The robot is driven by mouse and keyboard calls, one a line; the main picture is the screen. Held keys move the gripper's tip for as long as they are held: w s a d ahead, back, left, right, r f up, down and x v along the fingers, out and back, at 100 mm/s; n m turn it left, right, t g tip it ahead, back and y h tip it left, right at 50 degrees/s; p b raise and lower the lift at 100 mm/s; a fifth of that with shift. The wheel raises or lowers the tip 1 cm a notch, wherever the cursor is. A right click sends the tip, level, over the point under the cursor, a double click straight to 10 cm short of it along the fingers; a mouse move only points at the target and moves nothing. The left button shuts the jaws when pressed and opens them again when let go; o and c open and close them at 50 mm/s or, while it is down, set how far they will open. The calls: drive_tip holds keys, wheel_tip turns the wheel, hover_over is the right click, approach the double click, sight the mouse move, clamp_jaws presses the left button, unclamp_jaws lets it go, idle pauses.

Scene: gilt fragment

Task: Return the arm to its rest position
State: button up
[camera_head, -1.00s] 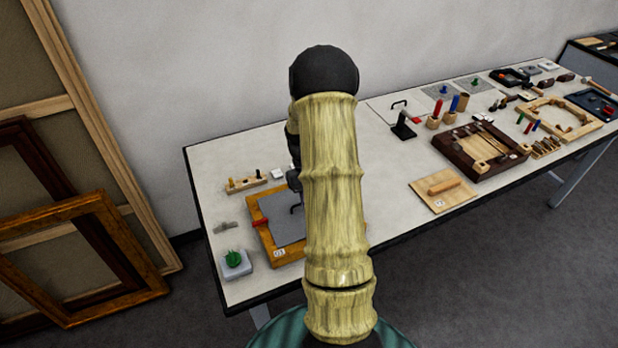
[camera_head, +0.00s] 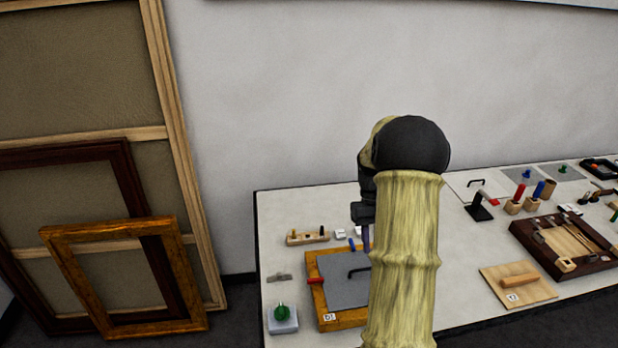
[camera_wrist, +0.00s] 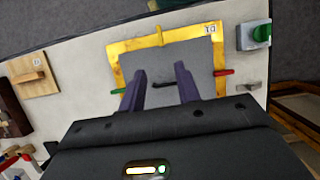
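My arm (camera_head: 404,255) rises in front of the table in the head view, its dark elbow joint at the top. In the head view the gripper is mostly hidden behind my arm, above the right part of the same gilt frame (camera_head: 321,262).
The white table (camera_head: 285,210) holds a wooden peg block (camera_head: 307,237), a green object on a pale block (camera_head: 282,318), a wooden board (camera_head: 517,296) and a dark tool tray (camera_head: 525,238). Picture frames (camera_head: 120,232) lean against the wall at left. The floor gap beside them is narrow.

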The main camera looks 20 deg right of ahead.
drive_tip(key=s+a+r+n+t, duration=0.1)
drive_tip(key=s+a+t, duration=0.1)
drive_tip(key=a, duration=0.6)
drive_tip(key=s+a+t, duration=0.2)
drive_tip(key=s+a, duration=0.2)
drive_tip(key=a, duration=0.4)
drive_tip(key=s+a+r+n+t+h, duration=0.1)
drive_tip(key=s+a+t, duration=0.1)
drive_tip(key=a, duration=0.6)
drive_tip(key=shift+s+r+n+t, duration=0.3)
drive_tip(key=shift+s+t, duration=0.1)
drive_tip(key=shift+s, duration=0.4)
